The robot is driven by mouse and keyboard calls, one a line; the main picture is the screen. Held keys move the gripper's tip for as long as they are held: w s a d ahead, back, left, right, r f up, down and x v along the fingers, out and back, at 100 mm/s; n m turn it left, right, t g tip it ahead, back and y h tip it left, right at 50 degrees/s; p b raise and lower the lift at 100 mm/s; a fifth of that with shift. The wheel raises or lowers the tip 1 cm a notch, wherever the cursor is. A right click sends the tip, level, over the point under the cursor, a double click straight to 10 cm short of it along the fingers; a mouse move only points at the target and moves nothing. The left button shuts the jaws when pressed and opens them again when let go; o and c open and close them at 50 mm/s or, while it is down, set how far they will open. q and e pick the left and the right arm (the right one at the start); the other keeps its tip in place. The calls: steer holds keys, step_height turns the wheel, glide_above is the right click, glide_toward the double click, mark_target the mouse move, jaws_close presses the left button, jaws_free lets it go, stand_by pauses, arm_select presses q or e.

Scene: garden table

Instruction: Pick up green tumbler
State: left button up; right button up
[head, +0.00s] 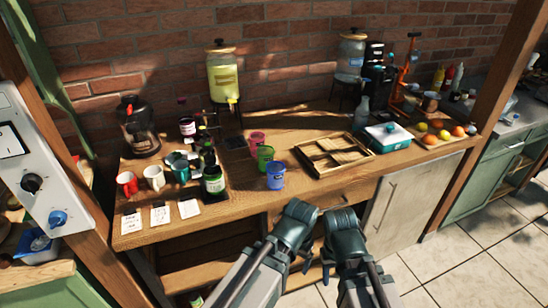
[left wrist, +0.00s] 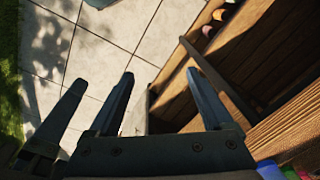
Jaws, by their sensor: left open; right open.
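The green tumbler (head: 265,158) stands upright near the front edge of the wooden table, between a pink-red tumbler (head: 257,139) behind it and a blue tumbler (head: 276,176) in front. My left gripper (head: 304,258) is open and empty, in front of the table edge and below the tabletop, to the right of the green tumbler. Its spread fingers show in the left wrist view (left wrist: 160,73). The tumblers show there only as cut-off bits at the bottom right corner, the green one (left wrist: 290,172) among them. My right gripper (head: 328,266) is beside the left one, open, its fingers mostly hidden.
A dark green bottle (head: 213,178) stands close left of the tumblers, with mugs (head: 154,177) further left. A wooden divided tray (head: 334,155) lies to the right. A drink dispenser (head: 223,76) stands behind. The front edge by the blue tumbler is clear.

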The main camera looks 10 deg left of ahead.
arm_select(q)
steer(key=shift+o, duration=0.8)
steer(key=w+a+r+t+h, duration=0.1)
steer(key=w+t+h, duration=0.1)
steer(key=w, duration=0.7)
steer(key=shift+a+r+n+t, duration=0.35)
steer(key=shift+a+n+t, duration=0.05)
steer(key=shift+t, duration=0.5)
steer(key=n+t+y, duration=0.1)
steer(key=n+t, duration=0.2)
steer(key=t, duration=0.7)
glide_toward(268, 149)
steer(key=b, duration=0.1)
steer(key=w+b, duration=0.1)
steer(key=b, duration=0.1)
steer(key=shift+w+d+f, duration=0.1)
steer(key=shift+d+f, duration=0.05)
steer(key=shift+f, duration=0.15)
steer(key=shift+b+x, duration=0.7)
steer(key=shift+x, duration=2.2)
steer(key=shift+r, duration=0.2)
steer(key=c, duration=1.2)
